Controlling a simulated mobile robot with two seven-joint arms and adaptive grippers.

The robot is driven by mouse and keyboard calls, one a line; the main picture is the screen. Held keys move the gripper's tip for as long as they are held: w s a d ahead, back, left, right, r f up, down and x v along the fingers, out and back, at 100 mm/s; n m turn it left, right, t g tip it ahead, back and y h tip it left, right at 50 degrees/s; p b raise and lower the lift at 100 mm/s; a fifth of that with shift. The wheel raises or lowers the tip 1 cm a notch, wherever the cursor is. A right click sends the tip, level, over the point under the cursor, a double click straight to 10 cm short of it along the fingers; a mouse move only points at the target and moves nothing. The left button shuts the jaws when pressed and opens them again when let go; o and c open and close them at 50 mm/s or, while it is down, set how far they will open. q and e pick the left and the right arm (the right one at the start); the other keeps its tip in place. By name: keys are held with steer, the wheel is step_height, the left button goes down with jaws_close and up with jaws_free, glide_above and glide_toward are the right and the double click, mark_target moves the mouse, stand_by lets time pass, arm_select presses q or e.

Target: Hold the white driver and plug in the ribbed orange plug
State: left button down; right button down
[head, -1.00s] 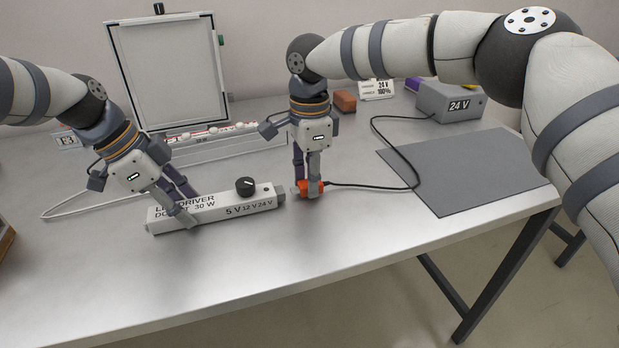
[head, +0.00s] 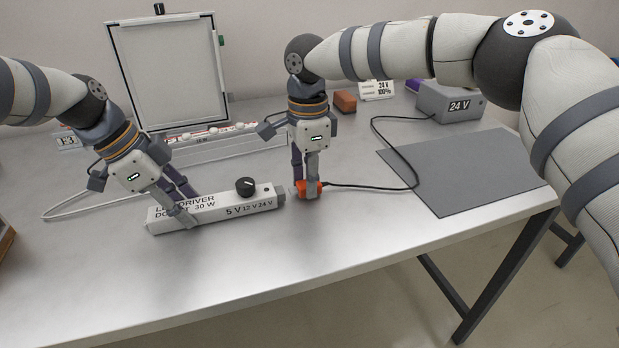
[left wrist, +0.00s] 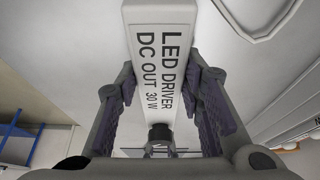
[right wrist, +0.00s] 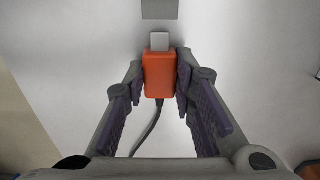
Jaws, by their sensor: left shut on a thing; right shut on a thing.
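The white LED driver (head: 222,206) lies on the table, with a black knob (head: 246,187) on top and a grey socket end (head: 281,195) at its right. My left gripper (head: 186,212) is shut on its left part; the left wrist view shows the driver (left wrist: 155,60) between the fingers. My right gripper (head: 307,190) is shut on the orange plug (head: 301,188), whose cable (head: 360,186) trails right. In the right wrist view the plug (right wrist: 159,75) points its metal tip at the grey socket end (right wrist: 159,9), with a gap between them. Ribs on the plug cannot be made out.
A grey 24 V supply box (head: 450,101) stands at the back right behind a grey mat (head: 465,170). A framed white panel (head: 165,72) stands at the back left. An orange-brown block (head: 344,101) lies at the back. The table front is clear.

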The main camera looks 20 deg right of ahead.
mark_target(295, 189)
steer(key=shift+a, duration=1.3)
steer(key=c, duration=1.2)
jaws_free()
steer(key=shift+c, duration=0.2)
steer(key=shift+r, duration=0.1)
step_height(295, 189, up, 12)
arm_select(q)
steer(key=c, duration=1)
jaws_free()
